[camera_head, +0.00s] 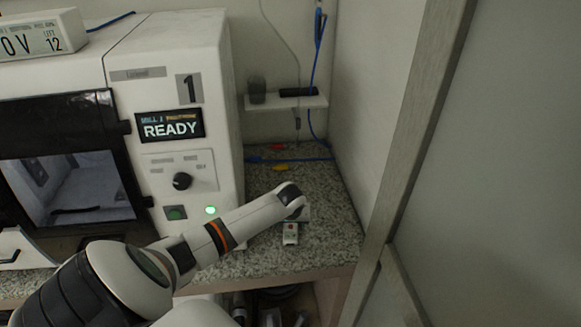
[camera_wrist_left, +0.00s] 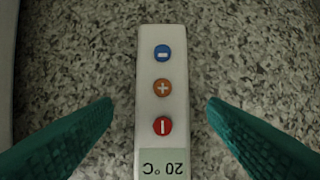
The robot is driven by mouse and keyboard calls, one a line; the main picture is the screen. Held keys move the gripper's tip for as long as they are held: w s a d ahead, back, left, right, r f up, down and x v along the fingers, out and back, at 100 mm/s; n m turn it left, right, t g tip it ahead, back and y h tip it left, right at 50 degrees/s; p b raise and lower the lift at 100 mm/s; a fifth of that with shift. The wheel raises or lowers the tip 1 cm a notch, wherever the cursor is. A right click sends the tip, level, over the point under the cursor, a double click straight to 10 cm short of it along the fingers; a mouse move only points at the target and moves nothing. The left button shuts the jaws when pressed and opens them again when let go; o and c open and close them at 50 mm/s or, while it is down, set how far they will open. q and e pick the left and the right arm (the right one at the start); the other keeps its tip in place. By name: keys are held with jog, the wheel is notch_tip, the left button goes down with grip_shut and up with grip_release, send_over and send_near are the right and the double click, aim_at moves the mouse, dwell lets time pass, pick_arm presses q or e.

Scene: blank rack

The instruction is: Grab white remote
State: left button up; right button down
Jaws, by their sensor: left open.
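The white remote (camera_head: 290,235) lies on the speckled granite counter (camera_head: 330,225), partly hidden under my left arm's end in the head view. In the left wrist view the remote (camera_wrist_left: 162,105) stands lengthwise in the picture, with blue, orange and red buttons and a small display reading 20 °C. My left gripper (camera_wrist_left: 158,105) is open, with one green finger on each side of the remote. Gaps show between the fingers and the remote. In the head view the gripper's fingers are hidden behind my wrist. My right gripper is not in view.
A white machine (camera_head: 225,120) with a READY display stands left of the remote. A small wall shelf (camera_head: 285,103) holds a dark cup and a black object. Blue cable (camera_head: 290,159) and red and yellow items lie at the back. A wall and a wooden-framed panel (camera_head: 415,130) bound the right.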

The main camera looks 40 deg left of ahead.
pick_arm(q)
jog(key=shift+x, duration=0.8)
jog(key=shift+d+r, duration=0.1)
jog(key=c, duration=1.1)
